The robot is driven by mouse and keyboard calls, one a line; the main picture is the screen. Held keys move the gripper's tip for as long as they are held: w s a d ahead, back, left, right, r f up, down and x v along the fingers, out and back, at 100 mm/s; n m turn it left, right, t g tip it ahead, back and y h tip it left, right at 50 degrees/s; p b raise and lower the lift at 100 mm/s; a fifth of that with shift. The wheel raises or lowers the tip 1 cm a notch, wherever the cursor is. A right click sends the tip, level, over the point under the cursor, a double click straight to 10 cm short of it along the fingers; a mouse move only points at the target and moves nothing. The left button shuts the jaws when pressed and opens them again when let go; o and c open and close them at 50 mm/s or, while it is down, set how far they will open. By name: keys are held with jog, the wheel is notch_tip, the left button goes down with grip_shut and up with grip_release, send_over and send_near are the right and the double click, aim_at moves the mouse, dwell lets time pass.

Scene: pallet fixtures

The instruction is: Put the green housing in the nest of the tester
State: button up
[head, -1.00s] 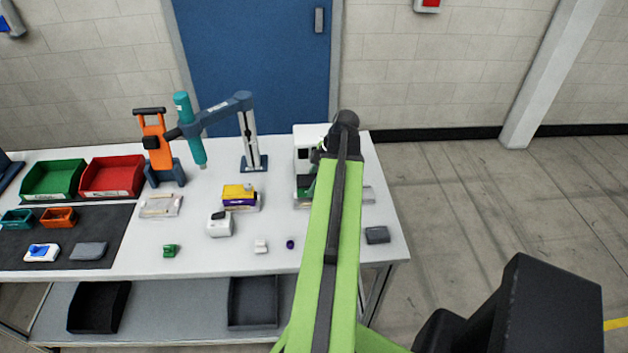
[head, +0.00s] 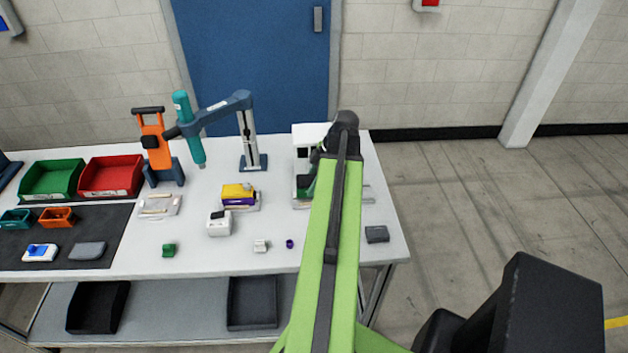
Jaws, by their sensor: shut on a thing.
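The tester (head: 310,133) is a white box-like machine at the right end of the table, partly covered by my green arm. My gripper (head: 314,178) is at its front opening, mostly hidden behind the arm. It is shut on the green housing (head: 304,181), of which only a dark green patch shows, low in the tester's opening. The nest is hidden, and I cannot tell whether the housing touches it.
A small green block (head: 168,250), a white part (head: 261,246) and a purple ring (head: 290,244) lie along the table's front. A dark grey block (head: 377,234) lies at the right. A yellow and purple stack (head: 239,196) stands left of the tester.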

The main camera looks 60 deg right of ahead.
jog(key=shift+f+b, duration=0.95)
jog(key=shift+f, duration=0.1)
dwell(0.9)
